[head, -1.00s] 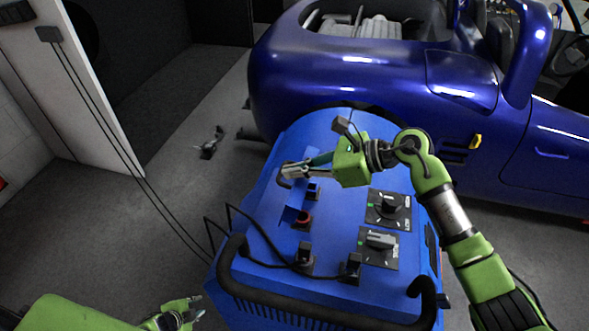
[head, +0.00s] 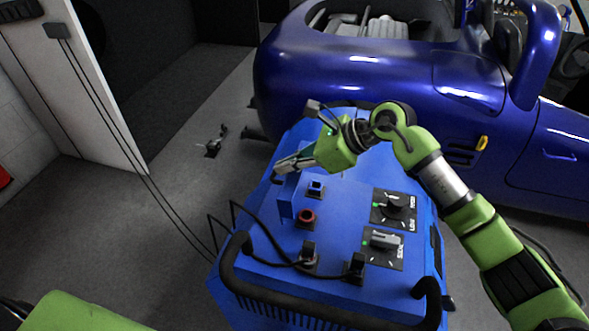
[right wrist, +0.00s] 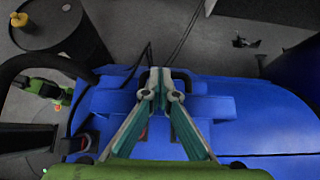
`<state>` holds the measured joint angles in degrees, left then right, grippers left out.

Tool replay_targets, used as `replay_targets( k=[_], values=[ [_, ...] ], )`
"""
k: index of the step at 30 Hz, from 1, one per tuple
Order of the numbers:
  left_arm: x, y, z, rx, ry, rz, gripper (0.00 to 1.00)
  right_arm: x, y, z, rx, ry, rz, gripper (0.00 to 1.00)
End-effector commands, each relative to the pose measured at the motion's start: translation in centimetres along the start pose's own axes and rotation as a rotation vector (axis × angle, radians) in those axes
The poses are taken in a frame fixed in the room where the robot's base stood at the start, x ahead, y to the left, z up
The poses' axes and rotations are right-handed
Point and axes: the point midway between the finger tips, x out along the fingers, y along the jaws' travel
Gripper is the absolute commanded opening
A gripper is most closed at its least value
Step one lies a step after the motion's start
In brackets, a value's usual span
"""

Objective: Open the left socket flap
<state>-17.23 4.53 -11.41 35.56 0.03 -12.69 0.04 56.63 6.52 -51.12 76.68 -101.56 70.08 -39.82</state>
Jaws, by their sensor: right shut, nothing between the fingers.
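On the blue dynamometer cabinet (head: 262,277), a blue flap (head: 286,200) stands raised in the head view, just left of the red-ringed socket (head: 306,219) and near a dark blue socket (head: 316,188). Both socket faces show uncovered. My right gripper (head: 281,173) is shut and empty at the flap's upper edge; I cannot tell whether it touches. Its closed fingertips (right wrist: 160,76) show in the right wrist view, where the fingers hide part of the panel. My left gripper (right wrist: 45,88) appears small at the left of the right wrist view, its finger state unclear.
Two black plugs (head: 308,257) with cables sit at the panel's front, behind a black handlebar (head: 325,308). Two rotary switches (head: 395,207) are on the right. A blue car (head: 380,85) stands behind. A dark drum (right wrist: 65,45) is in the right wrist view.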

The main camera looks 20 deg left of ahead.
Motion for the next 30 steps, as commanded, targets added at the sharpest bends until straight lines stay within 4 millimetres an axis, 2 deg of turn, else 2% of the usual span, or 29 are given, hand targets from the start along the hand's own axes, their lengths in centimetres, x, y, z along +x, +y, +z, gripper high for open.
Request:
replay_targets(
  k=[2, 13, 17, 20, 30],
  values=[
    [0.8, 0.0, 0.0, 0.001, 0.001, 0.000, 0.25, 0.5, 0.0, -0.4, 0.002, 0.004, 0.000, 0.00],
    [0.7, 0.0, 0.0, 0.002, 0.001, 0.000, 0.25, 0.4, 0.0, -0.3, 0.005, 0.006, 0.002, 0.00],
    [0.7, -0.1, 0.0, 0.003, 0.001, -0.001, 0.25, -0.2, 0.0, -0.4, 0.005, 0.007, 0.001, 0.00],
    [0.7, -0.1, 0.0, 0.003, 0.001, -0.001, 0.25, -1.6, -0.1, -0.3, 0.003, 0.006, 0.000, 0.00],
    [0.7, -0.1, 0.0, 0.002, 0.001, -0.001, 0.25, -8.8, -0.1, 0.0, 0.001, 0.002, -0.004, 0.00]
  ],
)
